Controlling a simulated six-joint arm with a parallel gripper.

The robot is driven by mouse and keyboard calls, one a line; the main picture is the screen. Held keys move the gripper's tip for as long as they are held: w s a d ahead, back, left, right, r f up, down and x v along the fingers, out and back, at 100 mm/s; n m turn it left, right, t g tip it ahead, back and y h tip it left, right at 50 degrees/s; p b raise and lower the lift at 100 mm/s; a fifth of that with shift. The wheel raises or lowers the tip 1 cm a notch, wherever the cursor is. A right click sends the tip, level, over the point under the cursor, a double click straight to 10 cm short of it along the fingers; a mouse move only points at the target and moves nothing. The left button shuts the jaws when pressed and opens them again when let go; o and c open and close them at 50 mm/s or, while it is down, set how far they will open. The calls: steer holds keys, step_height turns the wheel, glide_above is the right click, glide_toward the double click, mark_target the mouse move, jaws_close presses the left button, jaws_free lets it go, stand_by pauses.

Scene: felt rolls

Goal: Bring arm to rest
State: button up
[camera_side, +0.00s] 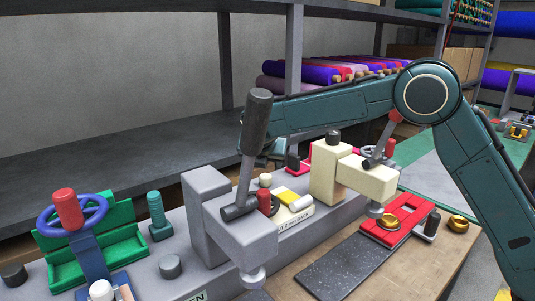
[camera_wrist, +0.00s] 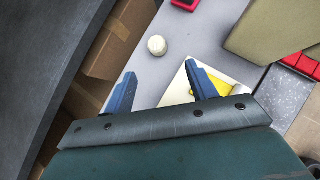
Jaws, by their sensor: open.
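My gripper (camera_wrist: 160,82) is open and empty in the wrist view, with its two blue fingers spread apart. The fingers are over the grey bench (camera_wrist: 225,62), above a white labelled block with a yellow top (camera_wrist: 179,85). A round cream knob (camera_wrist: 157,45) stands just beyond the fingertips. In the side view my gripper (camera_side: 262,160) is partly hidden behind a black lever handle (camera_side: 256,120). It hangs above the far side of the bench, behind the grey press (camera_side: 232,225). I cannot tell its exact height.
A cream press (camera_side: 350,175) with its own lever stands right of the grey one. A blue handwheel (camera_side: 90,212) and green holder (camera_side: 125,240) are at the left. A red fixture (camera_side: 400,220) and brass cup (camera_side: 458,223) lie at the right. A shelf with felt rolls (camera_side: 330,72) is behind.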

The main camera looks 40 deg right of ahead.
steer(key=s+d+r+m+y, duration=0.25)
steer(key=s+r+m, duration=0.25)
steer(key=s+m, duration=0.3)
steer(key=s+d+r+m+y, duration=0.1)
steer(key=s+d+r+m, duration=0.3)
steer(key=s, duration=0.7)
steer(key=s+a+f+m+y, duration=0.1)
steer(key=s+f+m, duration=0.1)
steer(key=s+m, duration=0.5)
steer(key=s+a+f+m+y, duration=0.1)
steer(key=s+m, duration=0.6)
steer(key=s, duration=0.9)
steer(key=shift+f+g+y, duration=0.35)
steer(key=shift+f+g, duration=0.05)
